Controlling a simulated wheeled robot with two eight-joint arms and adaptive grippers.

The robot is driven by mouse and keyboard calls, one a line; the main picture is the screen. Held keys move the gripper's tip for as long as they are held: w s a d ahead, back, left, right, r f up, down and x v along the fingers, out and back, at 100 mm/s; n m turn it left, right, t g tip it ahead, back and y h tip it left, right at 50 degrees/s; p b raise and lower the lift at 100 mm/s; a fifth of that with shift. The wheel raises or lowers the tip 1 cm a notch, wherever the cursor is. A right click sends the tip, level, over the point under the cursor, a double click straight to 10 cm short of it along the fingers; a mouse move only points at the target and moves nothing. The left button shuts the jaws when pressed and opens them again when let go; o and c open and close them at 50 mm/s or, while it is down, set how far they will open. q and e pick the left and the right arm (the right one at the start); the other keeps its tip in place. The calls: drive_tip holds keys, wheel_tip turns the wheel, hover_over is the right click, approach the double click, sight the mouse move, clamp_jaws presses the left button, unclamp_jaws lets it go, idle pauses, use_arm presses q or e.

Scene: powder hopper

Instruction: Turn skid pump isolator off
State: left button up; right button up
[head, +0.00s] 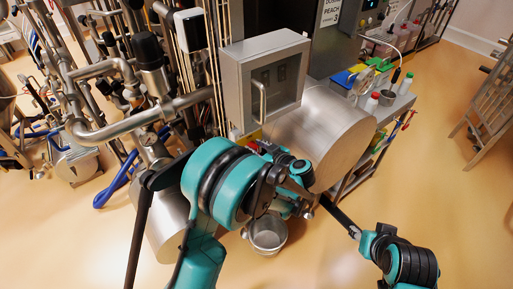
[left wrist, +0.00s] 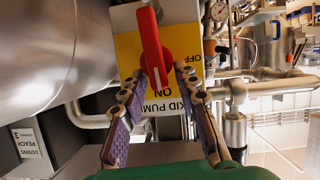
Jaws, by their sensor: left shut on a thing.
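In the left wrist view the isolator's red handle (left wrist: 155,45) stands on a yellow plate (left wrist: 128,52). The upside-down lettering reads ON below the handle and OFF at the upper right. The handle's lower end points at ON. My left gripper (left wrist: 165,88) has its two padded fingers around this lower end, shut on it. In the head view the red isolator (head: 251,147) is partly hidden behind my left arm, and my left gripper (head: 268,151) reaches it from the right. My right arm is at the lower right; its dark end (head: 340,215) is too small to read.
Pipes (head: 110,125) crowd the left. A metal bucket (head: 267,235) is below my left arm.

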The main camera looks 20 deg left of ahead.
use_arm(q)
drive_tip(key=shift+s+a+f+n+t+h+b, duration=0.35)
drive_tip(key=shift+n+t+b, duration=0.85)
drive_tip(key=shift+n, duration=0.95)
drive_tip(key=shift+s+a+f+n+t+h+b, duration=0.1)
drive_tip(key=shift+s+f+n+t+h+b, duration=0.3)
drive_tip(key=shift+n+t+b, duration=1)
drive_tip(key=shift+s+a+f+n+t+h+b, duration=0.2)
drive_tip(key=shift+f+n+t+b, duration=0.4)
drive_tip(key=shift+n+b, duration=1.5)
drive_tip(key=shift+r+n+y+p, duration=0.15)
drive_tip(key=shift+n+y+p, duration=0.1)
drive_tip(key=shift+n+p, duration=0.55)
drive_tip(key=shift+w, duration=0.1)
drive_tip(key=o, duration=0.8)
